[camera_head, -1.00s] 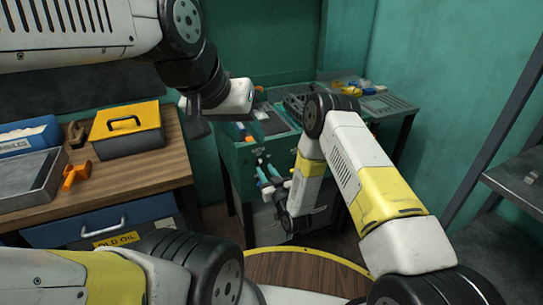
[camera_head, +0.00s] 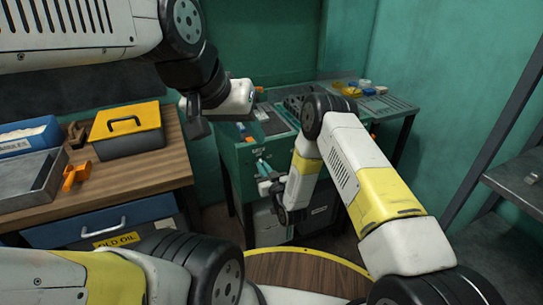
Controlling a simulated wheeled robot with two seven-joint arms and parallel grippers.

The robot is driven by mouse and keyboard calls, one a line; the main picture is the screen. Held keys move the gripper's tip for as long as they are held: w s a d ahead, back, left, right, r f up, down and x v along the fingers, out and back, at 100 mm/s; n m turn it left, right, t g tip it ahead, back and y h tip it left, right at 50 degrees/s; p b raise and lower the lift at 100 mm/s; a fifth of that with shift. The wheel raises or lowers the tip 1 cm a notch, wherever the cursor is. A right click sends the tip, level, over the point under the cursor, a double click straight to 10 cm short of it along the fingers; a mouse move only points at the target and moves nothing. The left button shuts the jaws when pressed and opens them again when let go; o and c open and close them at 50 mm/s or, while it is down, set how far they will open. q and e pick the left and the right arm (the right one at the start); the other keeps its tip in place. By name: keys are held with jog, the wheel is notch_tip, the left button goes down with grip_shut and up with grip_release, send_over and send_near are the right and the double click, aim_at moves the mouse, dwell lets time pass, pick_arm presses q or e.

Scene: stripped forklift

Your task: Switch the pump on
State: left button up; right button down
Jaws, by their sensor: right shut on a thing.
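The green wash unit (camera_head: 236,165) stands at the back, with a dark recessed top and small red and blue parts on its near edge (camera_head: 246,134). I cannot tell which part is the pump switch. My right gripper (camera_head: 265,178) is at the unit's front face, below that edge. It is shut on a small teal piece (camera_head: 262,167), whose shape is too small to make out. My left gripper (camera_head: 194,119) hangs in the air left of the unit, touching nothing. Its dark fingers overlap, so their gap is hidden.
A wooden bench (camera_head: 125,183) at left carries a yellow-lidded toolbox (camera_head: 126,130), a grey tray (camera_head: 25,180) and an orange clamp (camera_head: 76,177). Small bottles (camera_head: 355,87) stand at the unit's back right. A grey shelf (camera_head: 520,181) stands at the right.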

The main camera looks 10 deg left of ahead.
jog(key=m, duration=1.3)
jog(key=shift+w+d+f+m, duration=0.1)
jog(key=shift+d+f+m, duration=0.1)
jog(key=shift+m, duration=0.2)
dwell(0.4)
jog(key=c, duration=1.5)
grip_release()
